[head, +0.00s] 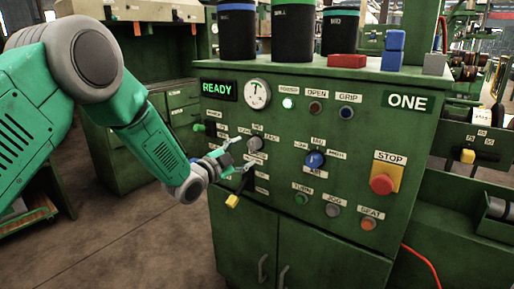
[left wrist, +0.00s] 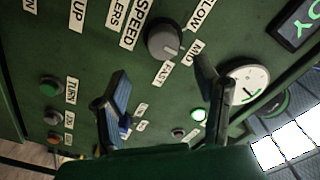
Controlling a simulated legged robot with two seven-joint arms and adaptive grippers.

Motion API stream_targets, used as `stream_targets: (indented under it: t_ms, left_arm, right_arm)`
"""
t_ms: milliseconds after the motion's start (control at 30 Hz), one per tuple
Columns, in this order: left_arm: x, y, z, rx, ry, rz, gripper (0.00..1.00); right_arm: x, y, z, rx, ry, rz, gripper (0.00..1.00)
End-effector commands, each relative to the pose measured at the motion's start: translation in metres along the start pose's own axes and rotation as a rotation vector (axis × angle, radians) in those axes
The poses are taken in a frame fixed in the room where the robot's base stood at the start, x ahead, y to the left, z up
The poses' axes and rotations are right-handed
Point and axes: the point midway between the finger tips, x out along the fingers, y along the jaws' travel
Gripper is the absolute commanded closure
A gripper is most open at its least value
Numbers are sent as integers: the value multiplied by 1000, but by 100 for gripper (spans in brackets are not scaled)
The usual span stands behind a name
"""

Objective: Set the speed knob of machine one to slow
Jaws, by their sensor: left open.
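Machine one is a green cabinet with a panel marked ONE (head: 408,102). Its grey speed knob (head: 255,144) is on the left half of the panel; it also shows in the left wrist view (left wrist: 165,40), beside the labels SPEED, SLOW, MID and FAST. Its white pointer mark seems to lie between MID and FAST. My left gripper (head: 240,157) is open in front of the panel, just left of and below the knob. In the left wrist view its fingers (left wrist: 160,72) are spread, with the knob beyond their tips and nothing between them. My right gripper is not in view.
A yellow-handled lever (head: 232,201) sticks out below the gripper, and a green-tipped one (head: 199,127) to its left. A blue knob (head: 315,160) and red stop button (head: 382,183) are to the right. Dark cups (head: 292,35) stand on top. Open floor lies front left.

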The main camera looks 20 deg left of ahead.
Motion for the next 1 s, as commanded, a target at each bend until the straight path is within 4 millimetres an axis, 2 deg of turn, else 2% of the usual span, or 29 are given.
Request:
stream_targets:
  t_ms: [33, 200, 400, 567, 800, 933, 1000]
  left_arm:
    - [11, 0, 3, 0, 2, -2, 44]
    - [43, 0, 3, -2, 1, -2, 44]
    - [66, 2, -1, 1, -1, 0, 44]
    - [73, 2, -4, 2, -2, 1, 44]
    - [71, -1, 1, -3, -2, -1, 44]
    - [70, -1, 3, -4, -2, -1, 90]
    - [70, -1, 3, -4, -4, 0, 93]
  right_arm:
    - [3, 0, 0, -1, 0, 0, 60]
    - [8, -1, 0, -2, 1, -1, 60]
    - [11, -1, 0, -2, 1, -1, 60]
    - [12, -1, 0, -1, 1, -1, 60]
    - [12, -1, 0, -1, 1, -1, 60]
    - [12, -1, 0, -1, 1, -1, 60]
    - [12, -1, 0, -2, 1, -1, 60]
